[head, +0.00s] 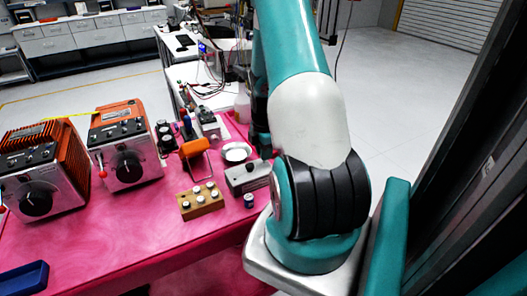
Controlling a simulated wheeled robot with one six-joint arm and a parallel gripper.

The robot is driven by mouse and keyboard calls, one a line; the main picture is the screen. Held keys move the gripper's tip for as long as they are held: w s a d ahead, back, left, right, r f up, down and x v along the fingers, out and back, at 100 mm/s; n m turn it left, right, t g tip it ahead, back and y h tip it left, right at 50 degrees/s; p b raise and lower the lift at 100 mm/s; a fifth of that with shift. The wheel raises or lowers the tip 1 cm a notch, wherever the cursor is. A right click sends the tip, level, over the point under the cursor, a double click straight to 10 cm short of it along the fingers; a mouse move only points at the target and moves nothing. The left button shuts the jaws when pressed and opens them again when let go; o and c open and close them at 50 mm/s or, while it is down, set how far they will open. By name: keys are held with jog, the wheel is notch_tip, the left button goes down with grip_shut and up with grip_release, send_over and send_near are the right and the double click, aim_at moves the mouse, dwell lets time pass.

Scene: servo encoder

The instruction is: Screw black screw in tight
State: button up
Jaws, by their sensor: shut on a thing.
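My gripper (262,144), dark and pointing down, is at the right edge of the pink table. Its tips are at the far right end of a grey box (247,180) with a small black part on top. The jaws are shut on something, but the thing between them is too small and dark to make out. I cannot tell a black screw apart from the dark fingers, or whether the gripper touches the box. My teal and white arm hides the area to the right.
On the pink table (120,235) stand a wooden block (201,201) with several pegs, a small jar (249,201), a white dish (236,152), an orange-handled thing (195,148) and two orange machines (124,146). A blue tray (24,279) lies front left. The table's front middle is clear.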

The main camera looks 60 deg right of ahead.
jog(key=shift+f, duration=0.15)
jog(key=shift+f+b, duration=0.35)
jog(key=shift+f+b, duration=0.3)
jog(key=shift+f, duration=0.1)
jog(key=shift+c, duration=0.5)
